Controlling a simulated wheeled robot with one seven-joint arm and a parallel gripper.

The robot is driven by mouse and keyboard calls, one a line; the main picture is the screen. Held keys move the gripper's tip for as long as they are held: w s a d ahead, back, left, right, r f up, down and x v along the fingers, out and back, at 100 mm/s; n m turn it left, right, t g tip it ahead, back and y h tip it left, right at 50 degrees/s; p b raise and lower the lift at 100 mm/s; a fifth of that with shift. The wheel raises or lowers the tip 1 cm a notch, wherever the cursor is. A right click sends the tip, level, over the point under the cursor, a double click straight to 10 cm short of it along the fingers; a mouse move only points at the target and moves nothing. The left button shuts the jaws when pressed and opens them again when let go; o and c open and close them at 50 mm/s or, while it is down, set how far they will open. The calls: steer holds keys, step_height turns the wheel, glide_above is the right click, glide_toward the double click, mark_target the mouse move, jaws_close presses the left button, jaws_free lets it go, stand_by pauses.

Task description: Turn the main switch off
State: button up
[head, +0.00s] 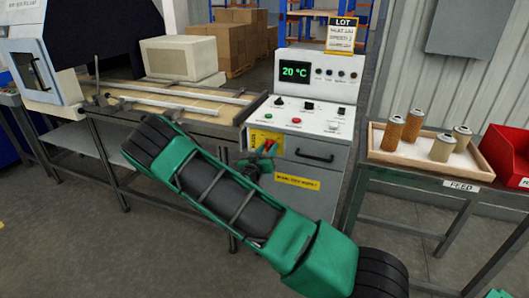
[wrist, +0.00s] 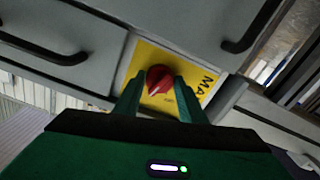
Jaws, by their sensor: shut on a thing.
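The main switch is a red rotary knob (wrist: 158,78) on a yellow plate (wrist: 143,59) lettered "MA…", with the rest of the word cut off. In the head view the yellow plate (head: 258,137) is on the front of the grey control cabinet (head: 318,158), left of a black handle. My gripper (wrist: 157,97) has its two green fingers on either side of the knob, shut on it. In the head view my gripper (head: 266,152) hides most of the knob. I cannot read the knob's on or off mark.
The cabinet's display (head: 295,72) is lit and reads 20 °C. A tray (head: 438,170) with several filter cartridges stands right on the feed table, beside a red bin (head: 508,152). A bench (head: 175,105) with rails adjoins the cabinet on the left.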

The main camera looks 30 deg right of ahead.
steer(key=n, duration=0.6)
steer(key=shift+r, duration=0.1)
steer(key=n, duration=0.6)
steer(key=shift+w+n, duration=0.1)
steer(key=shift+n, duration=0.2)
stand_by(0.3)
steer(key=o, duration=1)
steer(key=shift+o, duration=0.2)
steer(key=v, duration=1.1)
steer(key=shift+d, duration=0.1)
